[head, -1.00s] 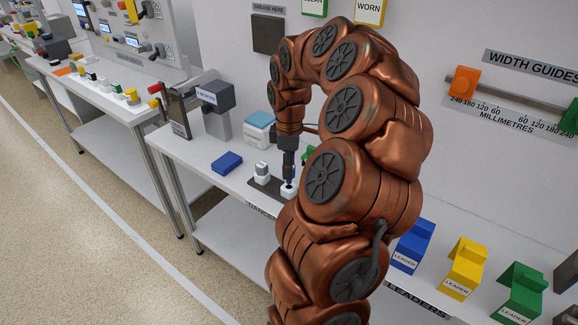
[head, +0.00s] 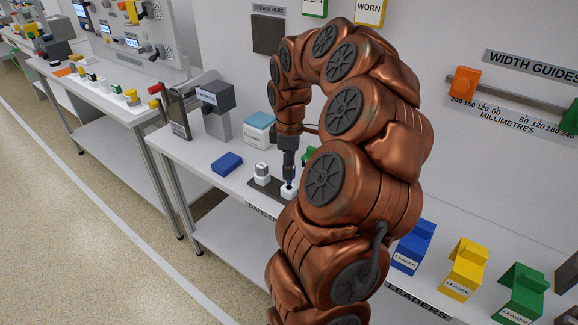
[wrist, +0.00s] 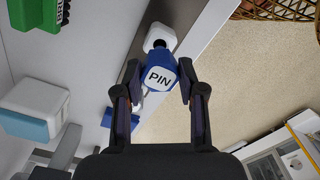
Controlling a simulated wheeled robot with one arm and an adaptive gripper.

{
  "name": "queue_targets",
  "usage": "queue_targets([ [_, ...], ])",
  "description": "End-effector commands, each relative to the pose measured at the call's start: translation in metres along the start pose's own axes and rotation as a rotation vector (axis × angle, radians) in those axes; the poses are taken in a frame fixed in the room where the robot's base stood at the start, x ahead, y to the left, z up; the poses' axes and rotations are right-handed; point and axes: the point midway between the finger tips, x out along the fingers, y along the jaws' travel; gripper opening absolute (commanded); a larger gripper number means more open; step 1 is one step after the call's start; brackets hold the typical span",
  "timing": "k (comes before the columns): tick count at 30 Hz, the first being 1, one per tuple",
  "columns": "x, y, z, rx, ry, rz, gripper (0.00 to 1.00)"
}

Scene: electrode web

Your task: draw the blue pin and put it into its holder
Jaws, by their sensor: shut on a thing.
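The blue pin (wrist: 160,78), with a white PIN label on its top, sits between the fingers of my gripper (wrist: 158,92) in the wrist view. My gripper is shut on it, and in the head view it points straight down (head: 289,178). The pin's far end is at a white block (wrist: 162,38) with a dark round opening. I cannot tell how deep the pin is in that opening. The same white block (head: 288,193) stands on a dark plate in the head view, right under my gripper.
The dark plate (head: 264,188) also carries another white block with a grey top (head: 262,172). A blue box (head: 227,163), a grey stand (head: 216,98) and a white tub with a teal lid (head: 259,128) are close by. Coloured leader blocks (head: 466,268) stand at right.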

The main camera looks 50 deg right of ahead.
Motion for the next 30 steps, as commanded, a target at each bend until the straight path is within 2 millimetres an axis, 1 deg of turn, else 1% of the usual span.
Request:
queue_targets([
  [20, 0.0004, 0.0, 0.0001, 0.0, 0.0, 0.0, 0.0],
  [30, 0.0068, 0.0, 0.0003, 0.0, -0.001, 0.0, 0.0],
])
